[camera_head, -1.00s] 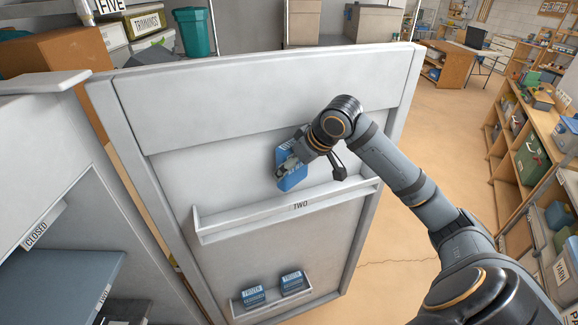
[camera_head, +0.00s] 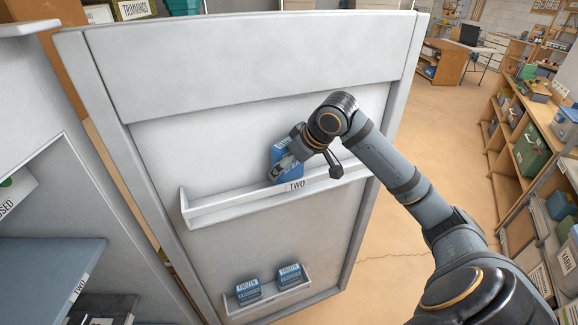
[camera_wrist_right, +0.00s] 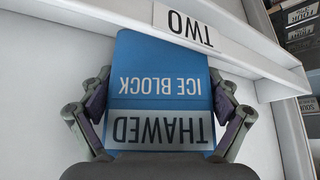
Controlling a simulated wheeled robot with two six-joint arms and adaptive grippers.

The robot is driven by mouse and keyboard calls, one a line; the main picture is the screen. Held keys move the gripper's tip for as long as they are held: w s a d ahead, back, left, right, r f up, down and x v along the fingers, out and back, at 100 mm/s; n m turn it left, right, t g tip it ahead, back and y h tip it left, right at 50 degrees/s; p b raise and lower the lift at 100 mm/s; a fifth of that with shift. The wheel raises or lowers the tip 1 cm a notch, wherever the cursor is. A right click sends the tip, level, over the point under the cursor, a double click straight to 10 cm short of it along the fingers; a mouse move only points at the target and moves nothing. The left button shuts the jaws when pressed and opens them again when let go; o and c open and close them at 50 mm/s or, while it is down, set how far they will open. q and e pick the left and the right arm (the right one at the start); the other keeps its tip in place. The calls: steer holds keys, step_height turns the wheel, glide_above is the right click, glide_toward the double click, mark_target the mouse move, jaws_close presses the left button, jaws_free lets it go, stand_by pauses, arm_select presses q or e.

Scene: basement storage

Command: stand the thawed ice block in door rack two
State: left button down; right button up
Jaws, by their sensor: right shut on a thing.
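The thawed ice block (camera_head: 285,160) is a blue block at door rack two (camera_head: 225,208), the upper white rack with the label TWO. My right gripper (camera_head: 289,163) is shut on the block's sides. In the right wrist view the block (camera_wrist_right: 165,65) shows its ICE BLOCK and THAWED lettering upside down. The gripper fingers (camera_wrist_right: 160,112) clasp it from both sides. The block's far end reaches the front lip of the rack (camera_wrist_right: 225,42) in that view. Whether its bottom touches the rack floor is hidden by the lip. My left gripper is not in view.
A lower door rack (camera_head: 268,302) holds two blue blocks with FROZEN labels (camera_head: 248,291). A cabinet with a blue shelf (camera_head: 40,275) stands at left. Shelving with bins (camera_head: 530,150) stands at right. Rack two is otherwise empty.

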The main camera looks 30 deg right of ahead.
mark_target(286, 139)
steer(key=shift+r, duration=0.1)
steer(key=shift+f+b, duration=0.3)
steer(key=shift+f, duration=0.3)
steer(key=o, duration=1.3)
steer(key=shift+o, duration=0.2)
step_height(286, 139, up, 10)
steer(key=shift+r, duration=0.1)
